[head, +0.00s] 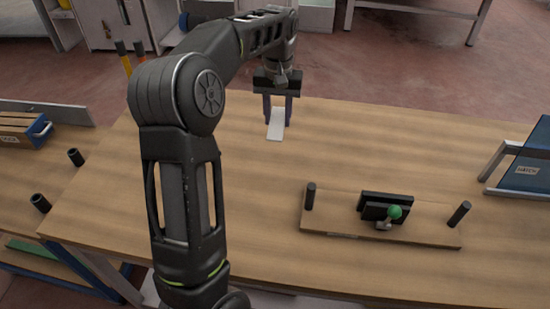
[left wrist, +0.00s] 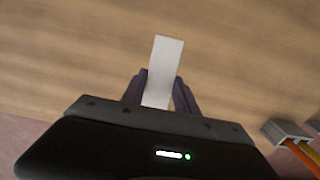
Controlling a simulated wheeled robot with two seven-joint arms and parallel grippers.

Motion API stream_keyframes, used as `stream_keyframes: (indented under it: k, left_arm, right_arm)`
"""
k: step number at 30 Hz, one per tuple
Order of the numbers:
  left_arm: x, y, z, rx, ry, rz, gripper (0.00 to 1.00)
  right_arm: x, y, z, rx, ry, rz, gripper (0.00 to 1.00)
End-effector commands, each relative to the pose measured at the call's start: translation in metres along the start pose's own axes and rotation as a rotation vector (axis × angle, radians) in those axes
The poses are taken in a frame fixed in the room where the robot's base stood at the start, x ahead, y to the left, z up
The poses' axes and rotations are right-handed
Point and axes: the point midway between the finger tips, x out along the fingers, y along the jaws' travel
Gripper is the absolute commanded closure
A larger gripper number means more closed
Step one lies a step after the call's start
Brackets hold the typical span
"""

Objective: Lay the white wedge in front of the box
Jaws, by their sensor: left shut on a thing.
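The white wedge (head: 275,126) is a pale, flat strip held in my left gripper (head: 278,119) near the far edge of the wooden table. In the left wrist view the dark fingers (left wrist: 161,84) are closed on both sides of the wedge (left wrist: 166,58), and its free end sticks out past them over the wood. I cannot tell whether the wedge touches the table. My right gripper is not in view.
A board with two black posts and a green-knobbed clamp (head: 393,212) lies at the front right of the table (head: 240,205). A blue labelled panel in a metal frame (head: 488,170) stands at the right edge. The table's middle is clear.

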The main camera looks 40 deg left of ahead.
Motion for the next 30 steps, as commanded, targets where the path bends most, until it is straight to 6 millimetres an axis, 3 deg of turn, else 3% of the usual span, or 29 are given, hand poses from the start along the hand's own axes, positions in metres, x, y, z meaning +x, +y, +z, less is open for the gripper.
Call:
stream_keyframes:
  k: [5,15,25,30]
  left_arm:
    - [0.005,0.000,0.000,0.000,-0.001,-0.001,1.00]
    - [0.049,0.000,0.000,0.000,-0.001,0.000,1.00]
    - [0.053,0.000,0.000,0.000,0.000,0.000,1.00]
    - [0.075,-0.001,0.001,-0.001,-0.004,-0.001,1.00]
  right_arm:
    - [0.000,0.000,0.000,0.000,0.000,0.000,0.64]
    - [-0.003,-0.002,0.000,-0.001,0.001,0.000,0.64]
    - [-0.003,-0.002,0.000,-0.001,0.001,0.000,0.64]
    - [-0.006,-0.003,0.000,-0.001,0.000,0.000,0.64]
